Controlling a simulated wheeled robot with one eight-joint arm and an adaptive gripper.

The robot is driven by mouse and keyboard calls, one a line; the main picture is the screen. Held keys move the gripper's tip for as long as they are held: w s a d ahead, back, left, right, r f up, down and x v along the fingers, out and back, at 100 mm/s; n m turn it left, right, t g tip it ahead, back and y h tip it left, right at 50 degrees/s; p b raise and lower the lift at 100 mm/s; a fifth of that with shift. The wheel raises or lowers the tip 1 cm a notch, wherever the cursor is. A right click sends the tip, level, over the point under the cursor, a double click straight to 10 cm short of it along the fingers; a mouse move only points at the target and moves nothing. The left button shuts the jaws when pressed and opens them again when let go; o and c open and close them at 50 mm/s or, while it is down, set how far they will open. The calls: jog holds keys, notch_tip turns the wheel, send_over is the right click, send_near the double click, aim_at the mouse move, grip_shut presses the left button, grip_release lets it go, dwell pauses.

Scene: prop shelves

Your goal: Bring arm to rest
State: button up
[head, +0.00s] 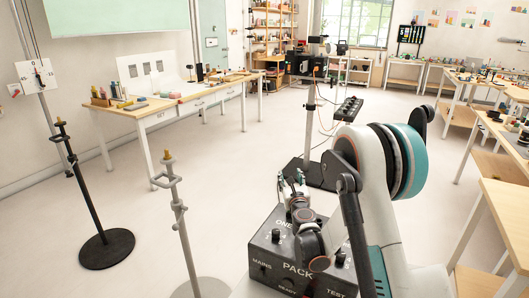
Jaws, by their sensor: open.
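My arm (388,200) stands at the right of the head view, a white link with a teal and black joint at its top. It is folded, with the dark wrist parts low in front. My gripper (292,181) is small in view, above the back edge of a black box, with its fingertips pointing away from me. It looks open, and nothing shows between the fingers. Part of the gripper is hidden behind the wrist.
The black labelled box (262,256) with knobs sits just below the wrist. Two stands (107,247) (181,215) rise at left. A white-legged workbench (150,115) stands behind them. A camera stand (309,130) is beyond my gripper. Wooden tables (505,210) line the right. Open floor (235,160) lies between.

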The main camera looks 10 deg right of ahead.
jog(key=s+a+r+n+y, duration=0.2)
jog(key=s+r+n, duration=0.1)
jog(key=r+n, duration=0.25)
jog(key=s+a+r+n+y, duration=0.2)
jog(key=s+r+n, duration=0.15)
jog(key=r, duration=0.25)
jog(key=s+a+r+n+g+y, duration=0.1)
jog(key=s+a+r+n+g, duration=0.15)
jog(key=s+n, duration=0.35)
jog(key=s+a+r+n+g, duration=0.1)
jog(key=s+r+n+g, duration=0.15)
jog(key=s+n, duration=0.25)
jog(key=s+d+f+n+g+h, duration=0.2)
jog(key=s+n, duration=0.5)
jog(key=s, duration=0.8)
jog(key=s+d+f+n+g+h, duration=0.2)
jog(key=s+n, duration=0.6)
jog(key=s, duration=0.8)
jog(key=d+f+g, duration=0.2)
jog(key=d+f, duration=0.1)
jog(key=d, duration=0.1)
jog(key=shift+s+d+f, duration=0.15)
jog(key=shift+s+f, duration=0.05)
jog(key=shift+f, duration=0.05)
